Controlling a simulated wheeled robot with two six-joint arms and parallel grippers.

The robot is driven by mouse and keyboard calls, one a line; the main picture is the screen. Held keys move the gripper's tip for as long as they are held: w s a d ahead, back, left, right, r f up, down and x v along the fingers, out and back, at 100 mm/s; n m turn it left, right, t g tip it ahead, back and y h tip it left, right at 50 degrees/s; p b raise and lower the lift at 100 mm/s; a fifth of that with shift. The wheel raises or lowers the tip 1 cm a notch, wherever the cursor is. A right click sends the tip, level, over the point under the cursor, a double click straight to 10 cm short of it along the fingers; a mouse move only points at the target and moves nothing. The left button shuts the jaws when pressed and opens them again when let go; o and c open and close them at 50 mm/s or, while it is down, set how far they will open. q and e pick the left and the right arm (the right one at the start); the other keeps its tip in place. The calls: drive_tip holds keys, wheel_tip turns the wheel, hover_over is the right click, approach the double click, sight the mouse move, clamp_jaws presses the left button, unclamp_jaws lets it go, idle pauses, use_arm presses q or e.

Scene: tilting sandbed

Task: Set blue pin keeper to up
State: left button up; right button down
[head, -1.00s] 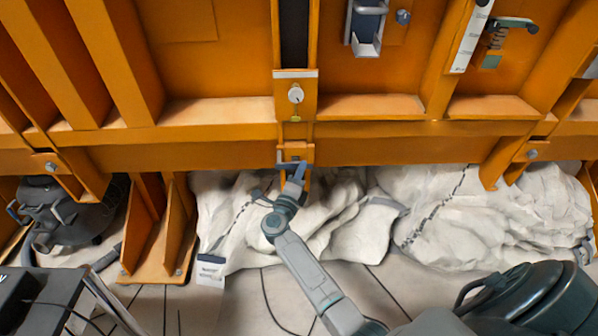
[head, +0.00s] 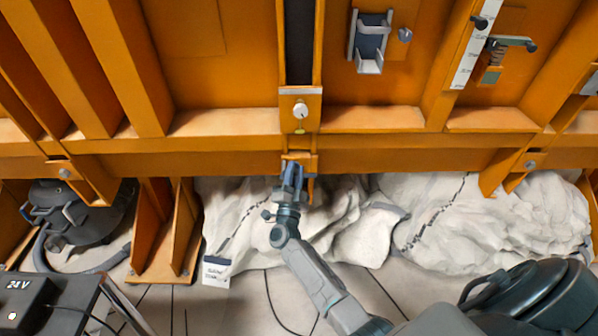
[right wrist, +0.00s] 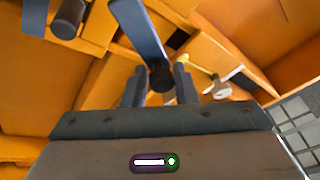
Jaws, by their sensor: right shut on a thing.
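The blue pin keeper is a flat blue-grey bar (right wrist: 140,32) in the right wrist view. It runs from the top edge down to a dark round end between my fingers. My right gripper (right wrist: 160,84) is shut on it near that end. In the head view, my right gripper (head: 291,172) is at the small orange bracket (head: 300,157) under the middle of the orange beam. There its fingers largely hide the keeper, and I cannot tell which way it points. My left gripper is not in view.
A round white knob (head: 300,110) sits on a plate above the bracket; it also shows in the right wrist view (right wrist: 221,90). An orange upright (head: 165,235) stands to the left, with a black machine (head: 75,215) beyond.

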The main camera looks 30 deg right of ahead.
sight(284, 170)
drive_tip(key=a+n+t+y+p, duration=0.1)
drive_tip(key=n, duration=0.2)
drive_tip(key=w+r+n+t+y, duration=0.1)
drive_tip(key=n, duration=0.2)
drive_tip(key=a+n+t+y+p, duration=0.1)
drive_tip(key=n+y, duration=0.1)
drive_tip(key=n, duration=0.1)
drive_tip(key=shift+w+a+r+p, duration=0.15)
drive_tip(key=shift+w+a+p, duration=0.05)
drive_tip(key=shift+a+p, duration=0.15)
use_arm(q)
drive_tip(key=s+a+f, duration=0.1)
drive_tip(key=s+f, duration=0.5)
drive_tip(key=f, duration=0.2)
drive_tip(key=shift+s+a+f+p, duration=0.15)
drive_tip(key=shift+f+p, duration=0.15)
use_arm(e)
drive_tip(key=shift+w+a+n+t+y, duration=0.2)
drive_tip(key=shift+n+t+y, duration=0.15)
drive_tip(key=shift+n, duration=0.35)
drive_tip(key=shift+w+a+n+t+y, duration=0.1)
drive_tip(key=shift+a+n+t+y, duration=0.2)
drive_tip(key=shift+n, duration=0.4)
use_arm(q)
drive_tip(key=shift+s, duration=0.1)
use_arm(e)
drive_tip(key=shift+d, duration=0.1)
